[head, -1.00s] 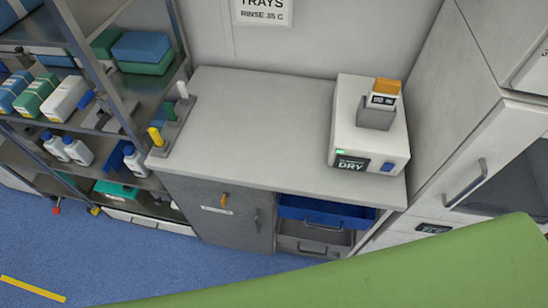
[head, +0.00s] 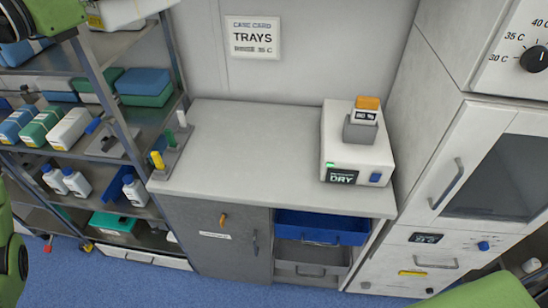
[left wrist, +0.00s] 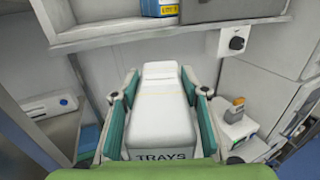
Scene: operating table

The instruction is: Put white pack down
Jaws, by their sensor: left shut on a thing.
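The white pack (left wrist: 162,110) fills the middle of the left wrist view. My left gripper (left wrist: 160,78) is shut on it, with a teal-padded finger along each side. In the head view, green parts of my left arm show at the top left. A white block is cut off by the top edge beside them; I cannot tell if it is the held pack. The white-grey counter (head: 240,150) is in the middle of the head view. Another white pack (head: 69,129) lies on the left rack beside green and blue packs. My right gripper is not seen.
The dryer (head: 345,150) stands at the counter's right end, with a grey holder on top. A small rack with upright pegs (head: 170,150) stands at its left end. The counter between them is clear. A blue drawer (head: 322,228) sits below. A tall cabinet (head: 470,150) closes the right side.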

